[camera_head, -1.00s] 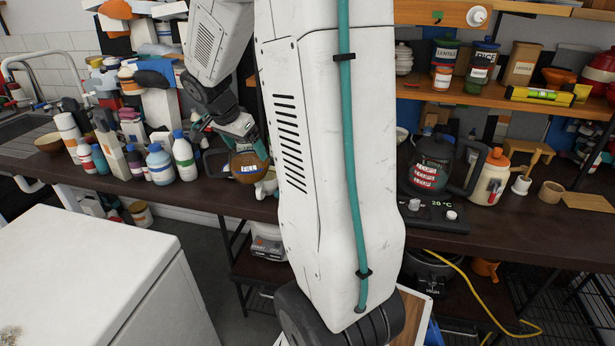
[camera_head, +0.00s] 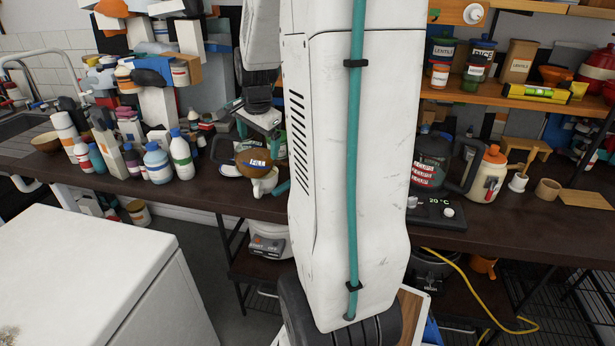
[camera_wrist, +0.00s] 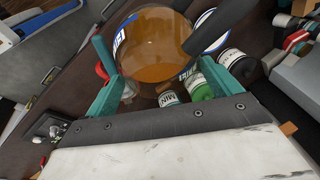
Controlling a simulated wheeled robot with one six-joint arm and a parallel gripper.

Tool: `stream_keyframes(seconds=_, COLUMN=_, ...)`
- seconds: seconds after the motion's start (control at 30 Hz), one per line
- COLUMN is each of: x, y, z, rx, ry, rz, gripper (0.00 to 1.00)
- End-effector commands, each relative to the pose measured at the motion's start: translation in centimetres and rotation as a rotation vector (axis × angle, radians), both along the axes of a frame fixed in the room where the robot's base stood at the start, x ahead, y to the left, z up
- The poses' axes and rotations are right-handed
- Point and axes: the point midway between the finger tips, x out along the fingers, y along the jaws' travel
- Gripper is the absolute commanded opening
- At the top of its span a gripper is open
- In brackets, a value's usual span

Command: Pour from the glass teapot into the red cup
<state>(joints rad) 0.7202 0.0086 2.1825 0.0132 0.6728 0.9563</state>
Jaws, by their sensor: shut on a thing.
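The glass teapot (camera_head: 253,168), round with amber liquid and a FILL label, is above the dark counter beside my arm. In the wrist view the teapot (camera_wrist: 153,52) sits between the teal fingers of my gripper (camera_wrist: 150,68), which is shut on it; its dark handle points up and right. I cannot tell how far it is tilted. No red cup shows clearly in the head view; my arm hides part of the counter. A small red curved piece (camera_wrist: 102,71) shows behind the left finger in the wrist view; I cannot tell whether it is the cup.
A white vessel (camera_head: 267,184) stands just below and right of the teapot. Several bottles, including a white one with a blue cap (camera_head: 181,156), crowd the counter to the left. A dark kettle (camera_head: 430,163) and a cream jar (camera_head: 487,176) stand right of my arm.

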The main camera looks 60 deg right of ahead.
Motion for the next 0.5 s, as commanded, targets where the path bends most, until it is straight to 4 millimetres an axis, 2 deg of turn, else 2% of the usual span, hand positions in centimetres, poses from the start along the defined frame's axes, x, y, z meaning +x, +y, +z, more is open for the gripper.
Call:
stream_keyframes(seconds=0.1, x=-0.72, y=-0.66, z=0.00, rx=0.038, ry=-0.044, rz=-0.007, gripper=0.19)
stream_keyframes(seconds=0.5, x=-1.01, y=-0.92, z=-0.12, rx=0.061, ry=-0.076, rz=-0.001, gripper=0.19)
